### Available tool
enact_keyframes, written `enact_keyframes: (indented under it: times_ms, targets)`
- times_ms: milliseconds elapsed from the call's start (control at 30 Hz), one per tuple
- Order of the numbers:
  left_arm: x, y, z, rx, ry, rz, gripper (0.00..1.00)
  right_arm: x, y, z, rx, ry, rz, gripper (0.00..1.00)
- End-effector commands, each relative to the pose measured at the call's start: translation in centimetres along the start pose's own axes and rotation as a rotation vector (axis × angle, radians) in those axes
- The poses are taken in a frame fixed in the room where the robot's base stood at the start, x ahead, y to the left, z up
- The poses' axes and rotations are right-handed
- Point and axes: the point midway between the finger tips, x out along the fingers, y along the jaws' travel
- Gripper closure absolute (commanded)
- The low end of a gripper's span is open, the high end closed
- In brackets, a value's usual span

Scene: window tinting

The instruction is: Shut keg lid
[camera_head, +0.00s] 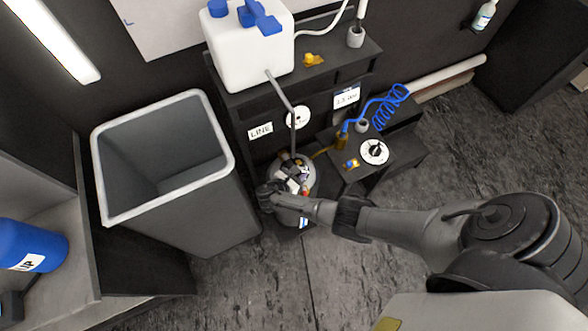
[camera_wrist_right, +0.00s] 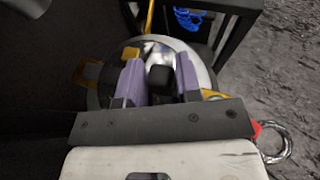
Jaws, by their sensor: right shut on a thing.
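The keg (camera_head: 312,178) is a small silvery metal vessel on the floor, between the grey bin and the low dark stand. Its rounded metal top (camera_wrist_right: 203,68) fills the middle of the right wrist view. My right gripper (camera_head: 272,194) is at the top of the keg. In the right wrist view my right gripper (camera_wrist_right: 159,76) has its two purple pads on either side of a dark block on the keg top, which looks like the lid's handle. The lid's edge and seat are mostly hidden by the fingers. My left gripper is not in view.
A tall grey open bin (camera_head: 215,205) stands close left of the keg. A dark bench (camera_head: 345,50) with a white tank (camera_head: 245,55) stands behind. A low stand (camera_head: 395,155) with a coiled blue hose (camera_head: 388,108) is to the right. Open floor lies in front.

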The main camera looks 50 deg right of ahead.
Motion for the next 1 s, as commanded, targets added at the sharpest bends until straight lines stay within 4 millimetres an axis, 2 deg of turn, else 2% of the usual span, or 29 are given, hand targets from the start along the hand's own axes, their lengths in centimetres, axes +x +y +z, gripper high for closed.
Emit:
enact_keyframes:
  times_ms: [533, 567, 600, 733, 1000]
  targets:
    - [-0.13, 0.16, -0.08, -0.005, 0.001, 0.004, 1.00, -0.08, 0.02, -0.18, 0.003, 0.010, 0.002, 1.00]
    - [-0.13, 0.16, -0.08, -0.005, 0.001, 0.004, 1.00, -0.08, 0.02, -0.18, 0.003, 0.010, 0.003, 0.65]
    - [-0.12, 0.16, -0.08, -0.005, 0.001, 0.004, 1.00, -0.07, 0.02, -0.18, 0.003, 0.010, 0.002, 0.62]
    - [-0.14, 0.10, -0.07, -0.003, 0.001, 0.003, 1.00, 0.01, -0.03, -0.10, 0.003, 0.007, 0.000, 0.49]
    - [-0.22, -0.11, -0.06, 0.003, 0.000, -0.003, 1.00, -0.06, -0.11, 0.00, 0.003, 0.004, -0.003, 0.49]
